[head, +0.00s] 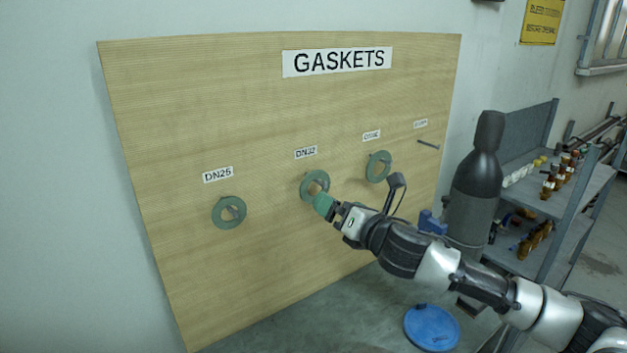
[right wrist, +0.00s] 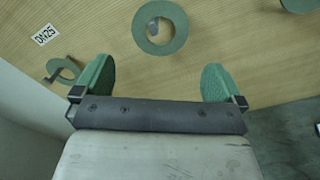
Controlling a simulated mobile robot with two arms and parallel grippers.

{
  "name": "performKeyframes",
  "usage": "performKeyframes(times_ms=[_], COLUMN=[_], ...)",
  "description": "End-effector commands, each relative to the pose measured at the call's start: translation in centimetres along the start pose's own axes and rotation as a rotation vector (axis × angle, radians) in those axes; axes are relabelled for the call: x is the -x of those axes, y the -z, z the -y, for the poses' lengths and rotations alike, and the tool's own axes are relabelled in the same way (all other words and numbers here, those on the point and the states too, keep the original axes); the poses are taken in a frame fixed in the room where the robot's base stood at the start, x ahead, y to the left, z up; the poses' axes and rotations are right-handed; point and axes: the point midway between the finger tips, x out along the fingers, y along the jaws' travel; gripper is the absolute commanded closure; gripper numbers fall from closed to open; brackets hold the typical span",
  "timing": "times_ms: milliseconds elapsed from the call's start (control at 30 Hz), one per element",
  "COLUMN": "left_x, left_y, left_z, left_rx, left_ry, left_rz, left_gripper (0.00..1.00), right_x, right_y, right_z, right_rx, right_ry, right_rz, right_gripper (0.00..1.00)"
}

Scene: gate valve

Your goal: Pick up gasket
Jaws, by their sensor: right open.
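Three flat green ring gaskets hang on a wooden board in the head view. The DN32 gasket (head: 305,188) is in the middle, the DN25 gasket (head: 219,213) is on the left and another gasket (head: 371,168) is on the right. My right gripper (head: 323,204) has green fingertips and is just in front of the lower right of the middle gasket, partly overlapping it. In the right wrist view, my right gripper (right wrist: 157,82) is open and empty. The middle gasket (right wrist: 174,36) appears beyond the gap between its fingers, apart from them. My left gripper is not in view.
The wooden board (head: 270,270) has a GASKETS sign and an empty peg (head: 428,145) at the right. A dark cylinder (head: 475,190) and a shelf (head: 575,195) with small parts stand right of the board. A blue disc (head: 431,328) lies below on the grey surface.

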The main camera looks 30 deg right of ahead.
Motion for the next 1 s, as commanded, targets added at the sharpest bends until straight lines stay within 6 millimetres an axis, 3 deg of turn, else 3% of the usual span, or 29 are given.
performKeyframes(times_ms=[100, 200, 367, 533, 733, 1000], left_x=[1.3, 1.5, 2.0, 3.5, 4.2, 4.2], left_y=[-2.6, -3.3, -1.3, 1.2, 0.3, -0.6], left_z=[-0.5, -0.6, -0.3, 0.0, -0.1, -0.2], left_rx=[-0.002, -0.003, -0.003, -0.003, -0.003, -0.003], left_ry=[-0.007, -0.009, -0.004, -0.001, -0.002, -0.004], left_rz=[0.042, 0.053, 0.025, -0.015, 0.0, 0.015], left_gripper=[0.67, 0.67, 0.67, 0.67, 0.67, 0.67], right_x=[-1.8, -2.6, -3.6, -5.8, -7.8, -8.1], right_y=[-0.3, -0.1, 0.1, 0.7, 1.0, 1.1], right_z=[-0.2, -0.1, -0.2, -0.3, -0.1, -0.1], right_rx=[-0.005, -0.004, -0.006, -0.009, -0.005, -0.004], right_ry=[0.0, 0.001, 0.0, 0.001, 0.002, 0.001], right_rz=[0.002, 0.0, 0.0, -0.001, 0.0, -0.001], right_gripper=[0.0, 0.0, 0.0, 0.0, 0.0, 0.0])
